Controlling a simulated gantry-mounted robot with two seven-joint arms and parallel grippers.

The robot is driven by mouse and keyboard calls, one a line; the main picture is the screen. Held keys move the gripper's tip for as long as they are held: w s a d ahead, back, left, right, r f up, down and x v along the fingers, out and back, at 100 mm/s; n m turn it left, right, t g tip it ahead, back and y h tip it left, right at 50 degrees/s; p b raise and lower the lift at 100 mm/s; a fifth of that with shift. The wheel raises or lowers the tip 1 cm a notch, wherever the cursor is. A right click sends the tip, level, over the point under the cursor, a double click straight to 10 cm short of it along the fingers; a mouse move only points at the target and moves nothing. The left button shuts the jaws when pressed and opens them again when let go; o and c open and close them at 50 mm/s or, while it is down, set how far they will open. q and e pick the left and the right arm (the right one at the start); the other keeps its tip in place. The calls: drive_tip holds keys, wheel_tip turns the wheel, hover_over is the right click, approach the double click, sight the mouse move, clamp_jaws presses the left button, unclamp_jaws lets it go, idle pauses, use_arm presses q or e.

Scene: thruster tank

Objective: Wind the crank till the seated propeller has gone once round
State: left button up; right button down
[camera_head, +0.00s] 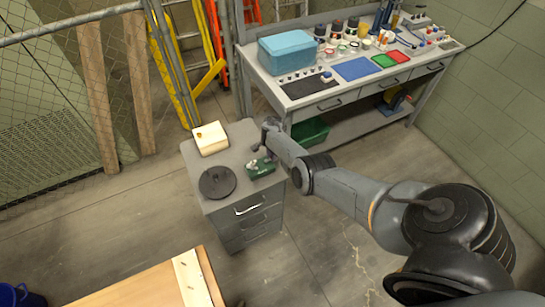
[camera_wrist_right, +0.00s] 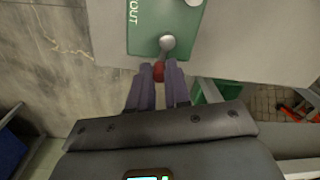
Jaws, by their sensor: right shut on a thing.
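The green crank unit (camera_head: 262,171) sits on top of the grey drawer cabinet, partly behind my right gripper (camera_head: 263,150). In the right wrist view the green housing (camera_wrist_right: 147,35) shows lettering that reads "OUT". Its grey crank arm (camera_wrist_right: 167,43) points down toward a red knob (camera_wrist_right: 158,70). My right gripper (camera_wrist_right: 159,72) is shut on the red knob, one finger on each side. A small pale part shows on the unit in the head view; I cannot tell whether it is the propeller. My left gripper is not in view.
The cabinet top (camera_head: 238,133) also holds a dark round disc (camera_head: 217,182) and a cream box (camera_head: 210,138). A workbench (camera_head: 316,104) with a blue case (camera_head: 287,50) and small parts stands behind. A wooden table (camera_head: 145,289) is at the front left.

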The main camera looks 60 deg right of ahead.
sight(252, 164)
drive_tip(key=n, duration=0.3)
drive_tip(key=w+n+b, duration=0.1)
drive_tip(key=shift+d+n, duration=0.3)
drive_tip(key=shift+d, duration=0.1)
drive_tip(key=n, duration=0.2)
drive_tip(key=w+n+b, duration=0.1)
drive_tip(key=shift+d+n, duration=0.1)
drive_tip(key=shift+n, duration=0.3)
drive_tip(key=n, duration=0.1)
drive_tip(key=n+b, duration=0.1)
drive_tip(key=shift+w+n, duration=0.35)
drive_tip(key=shift+n, duration=0.05)
drive_tip(key=n, duration=0.1)
drive_tip(key=n+b, duration=0.1)
drive_tip(key=n, duration=0.1)
drive_tip(key=w+n, duration=0.1)
drive_tip(key=n, duration=0.1)
drive_tip(key=shift+w+a+y+b, duration=0.1)
drive_tip(key=shift+a+y+b, duration=0.2)
drive_tip(key=shift+a+b, duration=0.1)
drive_tip(key=n, duration=0.3)
drive_tip(key=shift+w+a+b, duration=0.25)
drive_tip(key=shift+b, duration=0.1)
drive_tip(key=shift+w+a+n, duration=0.1)
drive_tip(key=shift+a+n, duration=0.05)
drive_tip(key=shift+n, duration=0.55)
drive_tip(key=c, duration=1.1)
unclamp_jaws()
